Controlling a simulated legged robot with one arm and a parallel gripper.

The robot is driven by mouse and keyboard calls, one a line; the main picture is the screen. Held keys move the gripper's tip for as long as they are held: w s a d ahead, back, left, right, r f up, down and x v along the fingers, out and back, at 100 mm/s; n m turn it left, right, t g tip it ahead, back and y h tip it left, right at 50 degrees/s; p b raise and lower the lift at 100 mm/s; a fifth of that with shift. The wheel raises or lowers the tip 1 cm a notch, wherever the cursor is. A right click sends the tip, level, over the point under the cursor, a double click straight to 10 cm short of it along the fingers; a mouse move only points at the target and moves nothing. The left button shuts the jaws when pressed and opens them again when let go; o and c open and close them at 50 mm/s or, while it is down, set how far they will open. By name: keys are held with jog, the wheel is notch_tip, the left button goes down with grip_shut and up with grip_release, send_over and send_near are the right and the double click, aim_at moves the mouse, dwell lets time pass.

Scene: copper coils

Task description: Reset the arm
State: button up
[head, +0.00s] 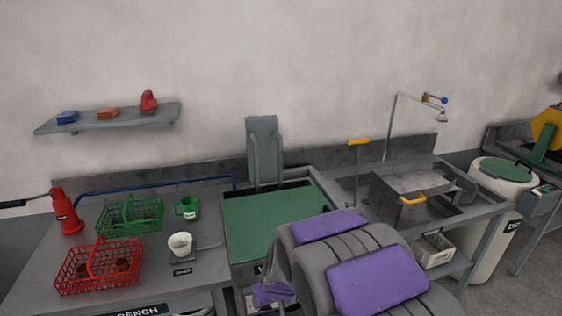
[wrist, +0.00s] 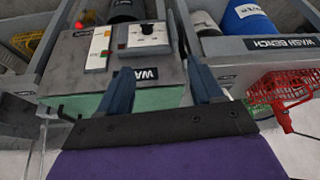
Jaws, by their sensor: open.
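My gripper (wrist: 163,88) shows in the wrist view as two dark blue fingers, spread apart with nothing between them. Beyond them is the front of a grey station with a label and a control panel (wrist: 140,38). In the head view my grey and purple arm covers the lower middle, in front of the green-topped station (head: 270,215). My fingers cannot be made out in the head view.
A bench on the left holds a red basket (head: 100,268) with brown items, a green basket (head: 130,215), a green mug (head: 187,208), a white cup (head: 180,244) and a red bottle (head: 66,212). A sink (head: 412,205) stands right. A shelf (head: 110,120) hangs behind.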

jog(key=s+d+r+m+g, duration=0.1)
jog(key=s+d+r, duration=0.3)
jog(key=s, duration=0.7)
jog(key=s+d+r+m+g+h, duration=0.1)
jog(key=s+d+r+m+g, duration=0.1)
jog(key=s+d, duration=0.5)
jog(key=s+d+r+m+g+h, duration=0.1)
jog(key=s+d+r+g, duration=0.2)
jog(key=s, duration=1.2)
jog(key=d+r, duration=0.3)
jog(key=shift+r+m, duration=0.25)
jog(key=shift+m, duration=0.15)
